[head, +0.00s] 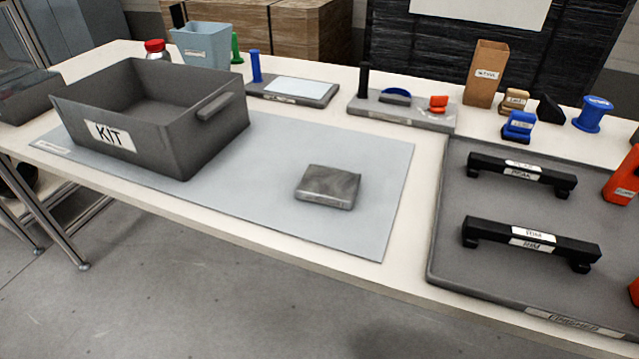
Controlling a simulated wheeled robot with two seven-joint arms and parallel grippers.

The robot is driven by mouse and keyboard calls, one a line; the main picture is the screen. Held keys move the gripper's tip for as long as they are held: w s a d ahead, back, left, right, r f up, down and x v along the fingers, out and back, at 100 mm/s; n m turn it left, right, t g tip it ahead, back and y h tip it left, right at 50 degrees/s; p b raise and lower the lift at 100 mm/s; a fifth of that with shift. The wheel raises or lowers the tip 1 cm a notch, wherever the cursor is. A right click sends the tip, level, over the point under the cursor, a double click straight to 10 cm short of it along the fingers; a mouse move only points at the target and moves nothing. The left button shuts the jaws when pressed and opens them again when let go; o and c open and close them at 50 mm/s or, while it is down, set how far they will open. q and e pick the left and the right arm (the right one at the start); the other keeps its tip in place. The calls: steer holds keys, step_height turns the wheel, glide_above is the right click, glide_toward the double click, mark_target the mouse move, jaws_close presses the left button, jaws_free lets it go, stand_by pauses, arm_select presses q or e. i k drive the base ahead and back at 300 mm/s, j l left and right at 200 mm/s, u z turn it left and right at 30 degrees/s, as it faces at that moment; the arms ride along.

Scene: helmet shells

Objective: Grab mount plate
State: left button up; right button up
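A small, flat, roughly square grey metallic plate (328,187) lies on the light grey mat (285,225), right of the mat's middle. It carries no readable label, and it looks like the mount plate. Nothing touches it and its top is uncovered. Neither of my grippers shows in the head view.
A grey bin labelled KIT (190,150) stands left on the mat and looks empty. A grey tray (432,240) at right holds two black handle-shaped parts (525,243) and orange parts. Small fixtures, a blue cup (203,48) and a brown box (486,75) line the back.

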mark_target(321, 185)
steer(key=k+j+z, duration=0.15)
steer(key=z, duration=0.2)
steer(key=k+z, duration=0.75)
steer(key=i, duration=0.1)
